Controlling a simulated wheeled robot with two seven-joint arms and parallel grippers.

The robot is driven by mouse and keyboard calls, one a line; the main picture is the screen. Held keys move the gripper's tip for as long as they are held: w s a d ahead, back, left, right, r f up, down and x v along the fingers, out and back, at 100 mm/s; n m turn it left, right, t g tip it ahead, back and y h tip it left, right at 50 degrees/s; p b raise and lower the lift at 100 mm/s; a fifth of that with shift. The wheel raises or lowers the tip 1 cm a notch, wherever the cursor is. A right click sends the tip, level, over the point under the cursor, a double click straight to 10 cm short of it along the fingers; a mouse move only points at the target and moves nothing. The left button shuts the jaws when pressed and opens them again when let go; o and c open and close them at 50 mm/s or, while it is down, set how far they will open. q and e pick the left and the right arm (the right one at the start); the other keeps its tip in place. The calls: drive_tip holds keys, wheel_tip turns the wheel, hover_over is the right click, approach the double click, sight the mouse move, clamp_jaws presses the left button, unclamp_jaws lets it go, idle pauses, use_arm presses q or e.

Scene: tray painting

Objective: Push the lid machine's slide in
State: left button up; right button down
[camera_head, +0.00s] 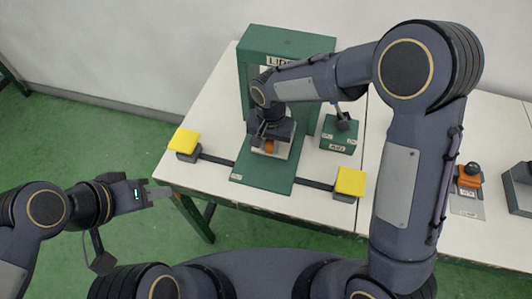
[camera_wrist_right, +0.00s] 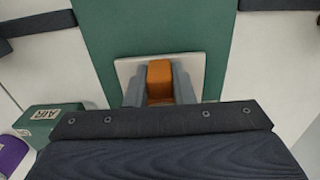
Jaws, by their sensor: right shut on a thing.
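The green lid machine (camera_head: 262,40) stands on the white table, its label partly hidden by my right arm. Its green base (camera_head: 262,178) reaches toward the front edge. The slide, a pale plate (camera_head: 284,153) with an orange handle (camera_head: 269,147), lies on this base below the machine's head. My right gripper (camera_head: 268,142) points down and is shut on the orange handle. In the right wrist view the handle (camera_wrist_right: 159,72) sits between the two grey fingers, over the pale plate (camera_wrist_right: 124,68). My left gripper (camera_head: 160,192) is off the table's left front corner, apart from everything; its finger gap is unclear.
Yellow pads (camera_head: 184,140) and (camera_head: 350,181) flank the base on dark bars. A green AIR box (camera_head: 338,135) with a dark lever stands right of the machine. An orange clamp (camera_head: 469,178) is farther right. The table's left front is clear.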

drive_tip(key=c, duration=1.2)
unclamp_jaws()
drive_tip(key=shift+c, duration=0.2)
drive_tip(key=shift+r, duration=3.95)
